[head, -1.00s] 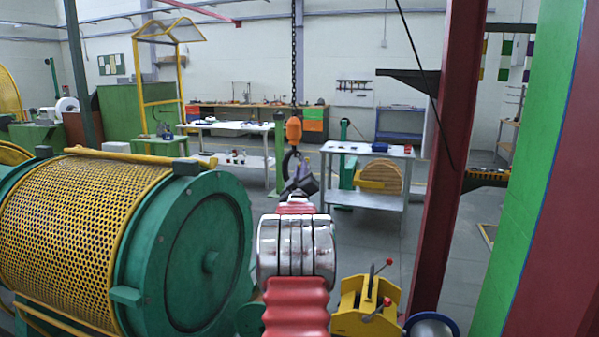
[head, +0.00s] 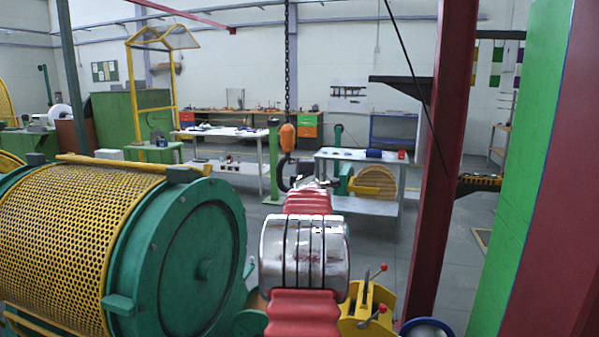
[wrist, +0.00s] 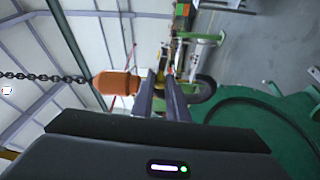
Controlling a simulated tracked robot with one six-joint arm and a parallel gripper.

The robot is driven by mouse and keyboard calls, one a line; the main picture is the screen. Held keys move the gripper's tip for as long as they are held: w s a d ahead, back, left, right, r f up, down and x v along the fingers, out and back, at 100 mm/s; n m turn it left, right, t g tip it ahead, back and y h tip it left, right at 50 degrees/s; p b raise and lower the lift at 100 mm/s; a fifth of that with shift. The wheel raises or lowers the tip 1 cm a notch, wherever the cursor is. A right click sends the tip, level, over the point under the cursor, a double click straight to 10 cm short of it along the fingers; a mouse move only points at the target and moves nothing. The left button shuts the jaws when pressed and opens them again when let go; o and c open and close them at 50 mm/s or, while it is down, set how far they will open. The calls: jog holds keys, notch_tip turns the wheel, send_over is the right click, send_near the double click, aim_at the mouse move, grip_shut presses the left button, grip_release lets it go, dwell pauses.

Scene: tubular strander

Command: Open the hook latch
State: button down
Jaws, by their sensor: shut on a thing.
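The orange hook block (head: 288,137) hangs on a chain, with the dark curved hook (head: 282,174) below it. In the wrist view the orange block (wrist: 115,83) lies left of my fingers, and the hook's dark bend (wrist: 207,88) shows to their right. My gripper (head: 318,184) is at the hook's right side in the head view, partly hidden by my own arm. In the wrist view my gripper (wrist: 163,78) has its two fingers close together across the hook's opening. It is shut on the hook latch, which is mostly hidden between and behind the fingers.
A green drum with yellow mesh (head: 85,210) stands at the left. A dark red column (head: 440,160) and a green panel (head: 530,160) stand at the right. A table (head: 360,155) is behind the hook. A yellow device (head: 366,308) with red knobs is low at right.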

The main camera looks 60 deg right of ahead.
jog(key=shift+w+r+n, duration=0.1)
jog(key=shift+w+n, duration=0.05)
jog(key=shift+n, duration=0.15)
jog(key=shift+y, duration=0.3)
jog(key=c, duration=1.7)
grip_release()
jog(key=shift+c, duration=0.2)
jog(key=shift+a, duration=0.15)
jog(key=v, duration=1.3)
jog(key=shift+s+a, duration=0.25)
jog(key=shift+w, duration=0.1)
